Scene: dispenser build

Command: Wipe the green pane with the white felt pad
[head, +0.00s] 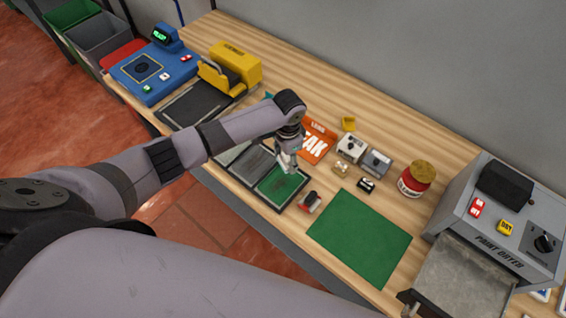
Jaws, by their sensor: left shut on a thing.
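The green pane (274,187) is the right-hand panel of a dark-framed tray near the table's front edge; grey panels lie to its left. My left gripper (287,166) points down over the back part of this pane. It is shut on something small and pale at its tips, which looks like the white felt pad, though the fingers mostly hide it. I cannot tell whether the pad touches the pane. My right gripper is not in view.
A green mat (360,237) lies bare to the right. A small red-and-black item (310,202) sits beside the tray. Behind are an orange sign (316,143), small grey boxes (376,162) and a red jar (413,183). A grey paint dryer (500,225) stands right; blue and yellow machines stand left.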

